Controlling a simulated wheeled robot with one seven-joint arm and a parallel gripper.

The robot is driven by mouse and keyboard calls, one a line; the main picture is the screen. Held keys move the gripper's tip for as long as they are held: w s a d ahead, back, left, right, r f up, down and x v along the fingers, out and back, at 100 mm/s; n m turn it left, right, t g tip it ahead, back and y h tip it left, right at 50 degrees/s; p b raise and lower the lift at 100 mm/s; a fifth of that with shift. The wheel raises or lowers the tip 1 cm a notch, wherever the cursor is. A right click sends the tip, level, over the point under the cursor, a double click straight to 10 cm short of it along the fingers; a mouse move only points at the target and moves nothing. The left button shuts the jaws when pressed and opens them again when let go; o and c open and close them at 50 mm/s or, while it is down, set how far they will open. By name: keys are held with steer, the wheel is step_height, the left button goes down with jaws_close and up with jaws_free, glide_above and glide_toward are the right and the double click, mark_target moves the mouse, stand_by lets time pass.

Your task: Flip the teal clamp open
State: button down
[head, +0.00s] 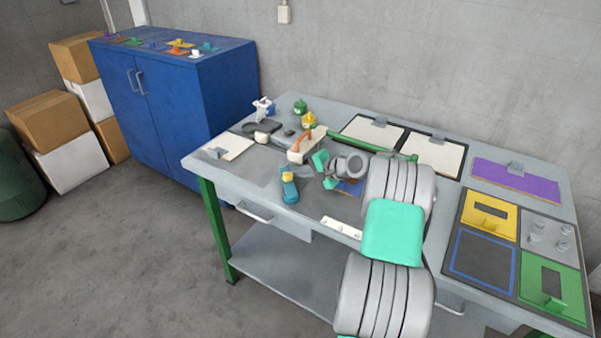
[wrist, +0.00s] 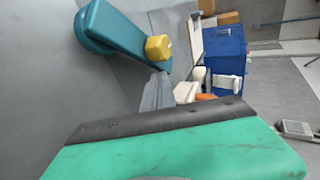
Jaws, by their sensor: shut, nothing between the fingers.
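The teal clamp (head: 290,193) stands on the workbench, left of the middle in the head view, with a yellow tip at its upper end. In the wrist view the clamp (wrist: 118,36) shows at the upper left as a rounded teal arm with a yellow hexagonal end. My gripper (head: 320,165) is just to the right of the clamp, with a visible gap between them in the head view. It is shut and empty. Its mint-green and black part fills the bottom of the wrist view. My arm hides part of the bench behind it.
A white strip (head: 341,228) lies near the front edge of the bench (head: 228,177). Colored panels, including a yellow one (head: 489,207), cover the right side. A blue cabinet (head: 172,100) stands at left.

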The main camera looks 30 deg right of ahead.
steer(key=v, duration=0.8)
steer(key=shift+b, duration=0.4)
steer(key=shift+w, duration=0.1)
